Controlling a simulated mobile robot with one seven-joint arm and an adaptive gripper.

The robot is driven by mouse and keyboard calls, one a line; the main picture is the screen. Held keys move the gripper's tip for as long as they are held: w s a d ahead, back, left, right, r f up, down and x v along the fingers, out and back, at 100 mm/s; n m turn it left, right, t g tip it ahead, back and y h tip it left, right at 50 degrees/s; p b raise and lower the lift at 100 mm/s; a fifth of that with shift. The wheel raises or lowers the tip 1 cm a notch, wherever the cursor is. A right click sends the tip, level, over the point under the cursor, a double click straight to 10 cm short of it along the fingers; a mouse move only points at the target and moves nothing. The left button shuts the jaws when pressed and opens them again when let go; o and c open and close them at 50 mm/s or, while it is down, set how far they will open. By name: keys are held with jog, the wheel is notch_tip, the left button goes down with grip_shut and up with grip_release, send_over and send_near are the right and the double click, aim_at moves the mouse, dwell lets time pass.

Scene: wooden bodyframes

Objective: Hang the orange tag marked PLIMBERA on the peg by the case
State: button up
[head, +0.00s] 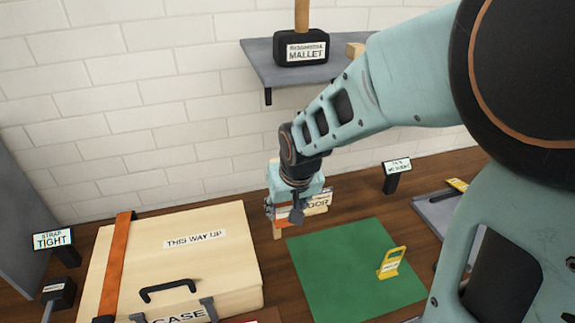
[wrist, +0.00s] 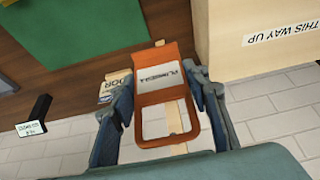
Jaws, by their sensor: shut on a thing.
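The orange tag (wrist: 142,97) is between my gripper's fingers (wrist: 160,88) in the wrist view. Its white label reads PLIMBERA, upside down there, and it has an open loop. In the head view the tag is mostly hidden by the gripper; a bit of orange shows.
A sign ending in DOOR (head: 318,204) stands behind the gripper. A green mat (head: 330,285) with a yellow tag (head: 391,263) lies to the right. A grey shelf (head: 262,62) with a mallet (head: 301,50) is above, on the brick wall. A STRAP TIGHT sign (head: 53,240) is left.

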jog(key=w+a+f+b, duration=0.1)
jog(key=w, duration=0.5)
jog(key=shift+w+a+f, duration=0.25)
jog(key=shift+w+a, duration=0.05)
jog(key=shift+a, duration=0.1)
dwell(0.3)
dwell(0.6)
jog(key=o, duration=1.1)
jog(key=shift+o, duration=0.2)
